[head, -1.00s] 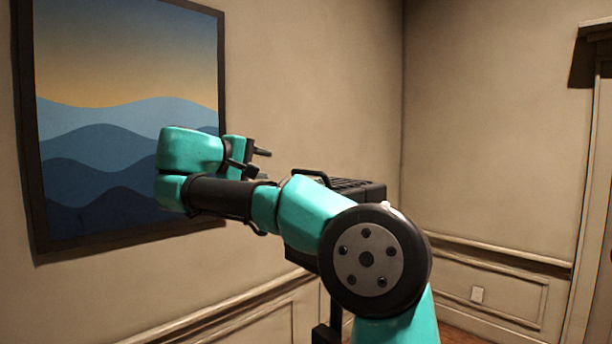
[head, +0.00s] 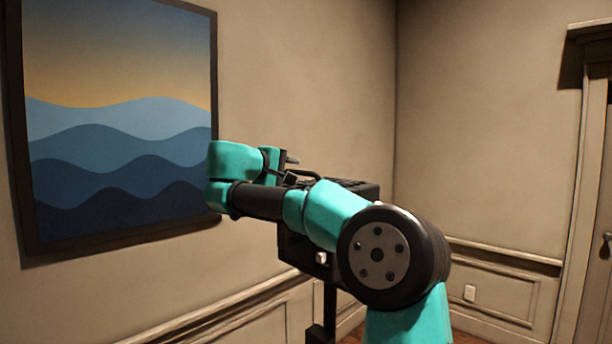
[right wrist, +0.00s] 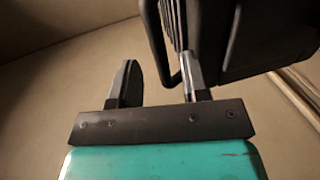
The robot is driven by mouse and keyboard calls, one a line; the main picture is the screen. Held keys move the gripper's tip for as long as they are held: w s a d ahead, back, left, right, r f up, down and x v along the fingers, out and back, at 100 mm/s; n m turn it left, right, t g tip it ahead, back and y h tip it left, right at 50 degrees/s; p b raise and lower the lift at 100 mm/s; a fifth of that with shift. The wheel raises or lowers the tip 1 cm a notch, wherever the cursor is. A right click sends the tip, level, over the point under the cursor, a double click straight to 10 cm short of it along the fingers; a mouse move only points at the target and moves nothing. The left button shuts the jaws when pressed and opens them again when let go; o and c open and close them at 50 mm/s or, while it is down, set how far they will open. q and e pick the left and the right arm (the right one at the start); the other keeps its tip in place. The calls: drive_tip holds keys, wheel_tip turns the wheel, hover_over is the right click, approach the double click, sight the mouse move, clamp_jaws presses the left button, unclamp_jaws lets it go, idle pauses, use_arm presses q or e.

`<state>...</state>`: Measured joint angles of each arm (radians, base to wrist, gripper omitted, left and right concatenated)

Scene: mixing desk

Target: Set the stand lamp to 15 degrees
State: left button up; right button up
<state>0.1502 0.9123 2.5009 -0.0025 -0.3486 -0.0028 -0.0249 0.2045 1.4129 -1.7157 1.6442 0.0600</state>
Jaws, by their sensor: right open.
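The stand lamp is a black box-shaped head (head: 297,250) on a dark upright pole (head: 330,305), right of centre in the head view, partly hidden behind my right arm. A small pale knob (head: 321,258) shows on its side. My right gripper (head: 291,161) is at the lamp's upper left, by its black bar handle (head: 302,174). In the right wrist view the open gripper (right wrist: 160,85) has the handle (right wrist: 158,50) showing between its fingers, near the right finger. The finned lamp body (right wrist: 250,35) is at upper right. I cannot tell whether they touch. My left gripper is out of view.
A framed picture of blue hills (head: 120,130) hangs on the left wall. Beige walls meet in a corner behind the lamp. A door frame (head: 580,210) stands at the right. The space left of the gripper looks clear.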

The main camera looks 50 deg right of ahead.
sight(299, 173)
drive_tip(key=x, duration=0.6)
clamp_jaws()
idle(0.3)
